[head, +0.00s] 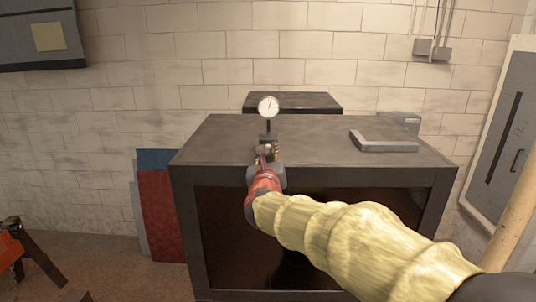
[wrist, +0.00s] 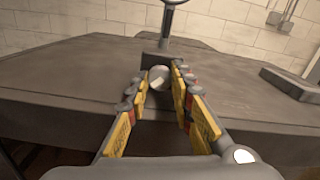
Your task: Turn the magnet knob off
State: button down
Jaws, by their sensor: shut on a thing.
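The magnet knob (wrist: 158,77) is a round pale grey disc on the front of a dark base block (wrist: 152,60). A post rises from the block and carries a white dial gauge (head: 268,106), which stands on the dark bench top. My gripper (wrist: 161,82) reaches in from the front with its yellow-padded fingers on either side of the knob, shut on it. In the head view my gripper (head: 267,156) covers most of the base and hides the knob. The knob's exact turn angle is hard to read.
The dark bench (head: 330,140) has clear top surface around the base. A flat grey plate (head: 383,142) lies at its right, with a small grey box (head: 400,120) behind it. Red and blue panels (head: 165,210) lean at the bench's left side. A brick wall stands behind.

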jog(key=n, duration=0.4)
jog(key=shift+n, duration=0.3)
jog(key=c, duration=1.7)
grip_release()
jog(key=shift+o, duration=0.8)
jog(key=shift+f, duration=0.1)
